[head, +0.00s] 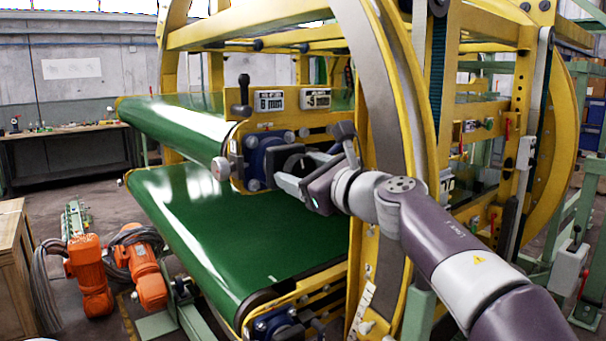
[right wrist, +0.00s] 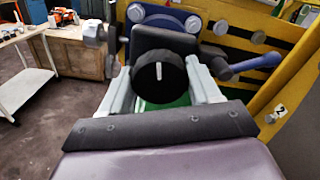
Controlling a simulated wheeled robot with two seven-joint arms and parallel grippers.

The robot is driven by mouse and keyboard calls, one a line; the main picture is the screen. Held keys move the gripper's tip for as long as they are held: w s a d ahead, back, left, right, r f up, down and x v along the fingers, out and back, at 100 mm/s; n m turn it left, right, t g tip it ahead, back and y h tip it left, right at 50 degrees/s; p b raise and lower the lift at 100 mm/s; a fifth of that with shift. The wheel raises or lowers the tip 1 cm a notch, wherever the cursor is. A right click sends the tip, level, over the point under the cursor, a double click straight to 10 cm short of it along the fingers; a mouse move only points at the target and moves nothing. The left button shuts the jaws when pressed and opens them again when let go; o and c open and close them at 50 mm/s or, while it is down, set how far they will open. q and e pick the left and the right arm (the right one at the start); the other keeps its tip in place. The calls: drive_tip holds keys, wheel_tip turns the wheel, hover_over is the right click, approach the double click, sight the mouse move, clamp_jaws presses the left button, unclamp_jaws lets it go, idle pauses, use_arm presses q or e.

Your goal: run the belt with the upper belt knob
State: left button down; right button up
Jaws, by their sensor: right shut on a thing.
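The upper belt knob (right wrist: 160,80) is a round black knob with a white mark, which stands upright in the right wrist view. My right gripper (right wrist: 162,92) has one finger on each side of the knob and is shut on it. In the head view my right gripper (head: 290,182) reaches the yellow end plate of the upper roller, and its fingers largely hide the knob. The upper green belt (head: 175,125) runs above the lower green belt (head: 230,235). I cannot tell whether the belt moves. My left gripper is not in view.
The yellow ring frame (head: 395,110) stands close beside my right arm. A black lever (head: 243,95) and two label plates sit above the knob. Orange motors (head: 90,275) with cables lie on the floor at left, near a wooden crate (head: 15,265). A workbench stands behind.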

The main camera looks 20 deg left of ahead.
sight(304, 175)
idle(0.3)
drive_tip(key=o, duration=1)
drive_tip(key=shift+o, duration=0.2)
drive_tip(key=shift+s+d+f, duration=0.1)
drive_tip(key=shift+d, duration=0.05)
drive_tip(key=b+v, duration=0.1)
drive_tip(key=v, duration=0.1)
drive_tip(key=b+v, duration=0.2)
drive_tip(key=v, duration=0.1)
drive_tip(key=shift+f, duration=0.2)
drive_tip(key=b+v, duration=0.1)
drive_tip(key=v, duration=0.6)
drive_tip(key=shift+r, duration=0.3)
drive_tip(key=shift+s, duration=0.1)
